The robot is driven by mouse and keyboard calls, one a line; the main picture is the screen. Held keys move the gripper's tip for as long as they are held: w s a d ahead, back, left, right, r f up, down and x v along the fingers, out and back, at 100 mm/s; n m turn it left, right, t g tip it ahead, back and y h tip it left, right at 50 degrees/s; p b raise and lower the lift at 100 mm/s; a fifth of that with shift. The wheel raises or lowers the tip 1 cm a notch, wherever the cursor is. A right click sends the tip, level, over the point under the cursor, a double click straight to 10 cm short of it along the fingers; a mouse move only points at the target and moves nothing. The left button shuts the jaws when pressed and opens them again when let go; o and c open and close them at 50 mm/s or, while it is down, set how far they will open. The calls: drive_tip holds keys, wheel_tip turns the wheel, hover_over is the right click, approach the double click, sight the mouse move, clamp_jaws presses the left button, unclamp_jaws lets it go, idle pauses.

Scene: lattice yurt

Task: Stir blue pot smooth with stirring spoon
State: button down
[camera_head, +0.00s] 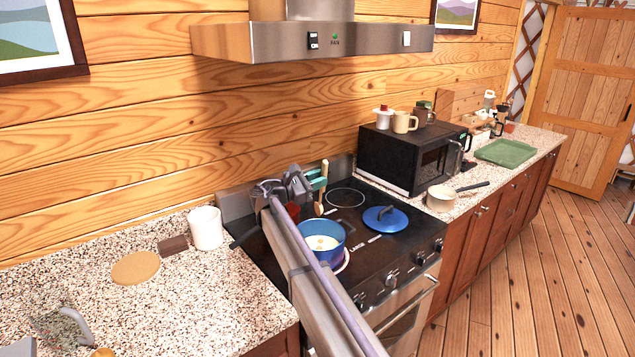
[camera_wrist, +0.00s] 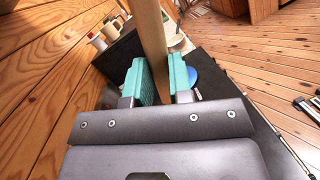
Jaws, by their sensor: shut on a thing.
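My gripper (camera_head: 318,181) has teal fingers and is shut on the wooden stirring spoon (camera_head: 318,208). The spoon is roughly upright, with its handle rising above the fingers and its lower end just beyond the pot's far rim in the head view. Whether that end is above or behind the pot I cannot tell. In the wrist view the spoon (camera_wrist: 152,42) stands between the fingers (camera_wrist: 160,82). The blue pot (camera_head: 333,253) sits open on the front left of the stove, with pale, lumpy contents. My arm crosses in front of its left side. The wrist view does not show the pot clearly.
A blue lid (camera_head: 386,219) lies on the stove right of the pot. A black microwave (camera_head: 392,160) with mugs on top and a cream saucepan (camera_head: 441,199) stand further right. A white canister (camera_head: 206,228) stands on the left counter. The range hood (camera_head: 320,40) hangs above.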

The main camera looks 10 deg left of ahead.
drive_tip(key=s+d+f+b, duration=0.1)
drive_tip(key=s+f+b, duration=0.3)
drive_tip(key=f+b, duration=0.2)
drive_tip(key=w+a+f+b, duration=0.1)
drive_tip(key=w+f+b, duration=0.3)
drive_tip(key=f+b, duration=0.5)
drive_tip(key=shift+w+f, duration=0.2)
idle(0.5)
